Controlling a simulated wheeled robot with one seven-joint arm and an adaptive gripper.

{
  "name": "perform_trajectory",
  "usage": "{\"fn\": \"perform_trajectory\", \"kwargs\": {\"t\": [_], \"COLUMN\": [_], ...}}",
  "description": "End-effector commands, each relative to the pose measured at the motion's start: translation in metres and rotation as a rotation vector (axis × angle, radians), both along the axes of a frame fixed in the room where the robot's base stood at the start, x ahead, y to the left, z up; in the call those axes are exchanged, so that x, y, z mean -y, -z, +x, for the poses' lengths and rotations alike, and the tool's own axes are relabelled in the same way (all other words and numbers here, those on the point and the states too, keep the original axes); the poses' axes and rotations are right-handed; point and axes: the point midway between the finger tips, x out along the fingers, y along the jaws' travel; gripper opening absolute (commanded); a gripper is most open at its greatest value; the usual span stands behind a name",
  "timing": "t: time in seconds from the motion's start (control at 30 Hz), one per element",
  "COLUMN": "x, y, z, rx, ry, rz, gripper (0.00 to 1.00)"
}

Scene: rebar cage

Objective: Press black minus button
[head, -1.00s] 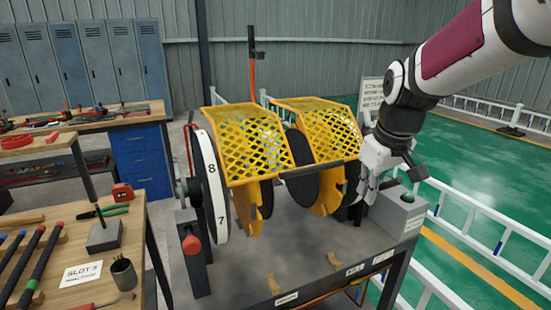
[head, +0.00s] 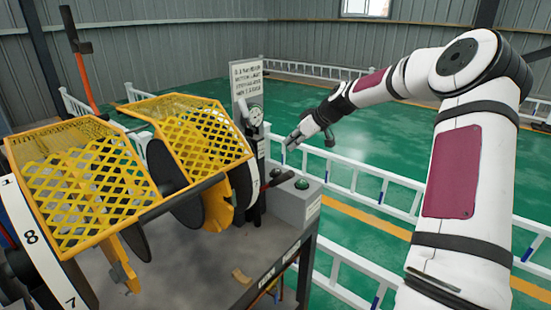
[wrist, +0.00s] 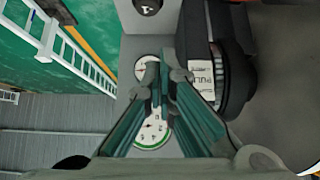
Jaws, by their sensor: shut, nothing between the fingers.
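I cannot make out a black button with a minus sign for certain. A dark round knob or button (wrist: 147,5) with a small pale mark is cut off by the top edge of the wrist view. In the head view, a grey control box (head: 297,207) carries a dark green button (head: 302,184) on top. My gripper (head: 291,143) is above and behind that box, near the gauge post, apart from the green button. In the wrist view my gripper (wrist: 163,75) has its fingers together and empty, in front of two white dial gauges.
A white gauge (head: 255,116) and a sign (head: 246,78) stand beside my gripper. Yellow mesh guards (head: 80,180) cover the discs on the left. A dark lever (head: 278,180) sticks out near the box. White railings (head: 380,190) run behind, with open green floor beyond.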

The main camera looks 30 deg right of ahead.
Motion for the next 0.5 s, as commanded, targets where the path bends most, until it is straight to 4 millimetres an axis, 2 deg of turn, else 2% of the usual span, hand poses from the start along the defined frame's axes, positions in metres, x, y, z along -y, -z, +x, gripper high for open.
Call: {"fn": "perform_trajectory", "kwargs": {"t": [0.03, 0.17, 0.5], "x": [0.008, 0.018, 0.019], "y": [0.002, 0.002, 0.002], "z": [0.001, 0.003, 0.003], "rx": [0.013, 0.033, 0.034], "ry": [0.008, 0.016, 0.016], "rz": [0.007, 0.013, 0.012], "gripper": [0.0, 0.0, 0.0]}}
